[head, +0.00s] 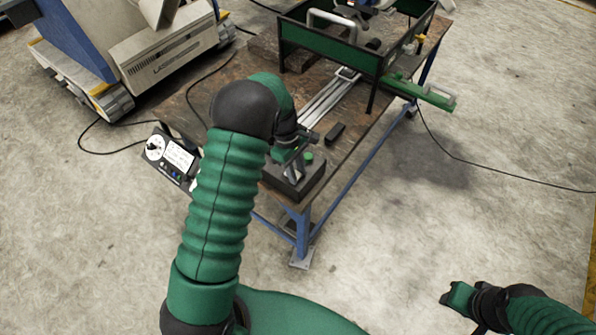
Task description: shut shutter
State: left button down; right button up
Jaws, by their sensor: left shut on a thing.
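A dark box (306,186) sits at the near corner of the workbench. It has a green round knob (308,157) on top and a short grey upright part (295,171) beside the knob. I cannot tell from this view which part is the shutter. My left gripper (293,158) reaches down over the box and is shut on the grey upright part. My own forearm and wrist hide some of the grip. My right gripper (451,301) is low at the right, over the floor and away from the bench; its fingers are too small to read.
The wooden workbench (205,97) carries metal rails (330,100), a small black block (335,133) and a green-walled frame (330,50) with a white handle. A control box (172,157) with a dial hangs at the left edge. A tracked machine (165,55) stands back left. Cables cross the floor.

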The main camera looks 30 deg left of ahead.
pick_arm(q)
jog(key=shift+w+a+r+h, duration=0.1)
jog(key=shift+a+h, duration=0.05)
jog(key=shift+h, duration=0.4)
jog(key=shift+a+r+h, duration=0.1)
jog(key=shift+a+h, duration=0.05)
jog(key=shift+h, duration=0.4)
jog(key=c, duration=1.1)
grip_release()
jog(key=v, duration=1.6)
jog(key=shift+w+a+r, duration=0.1)
jog(key=shift+a+r, duration=0.05)
jog(key=shift+r, duration=0.15)
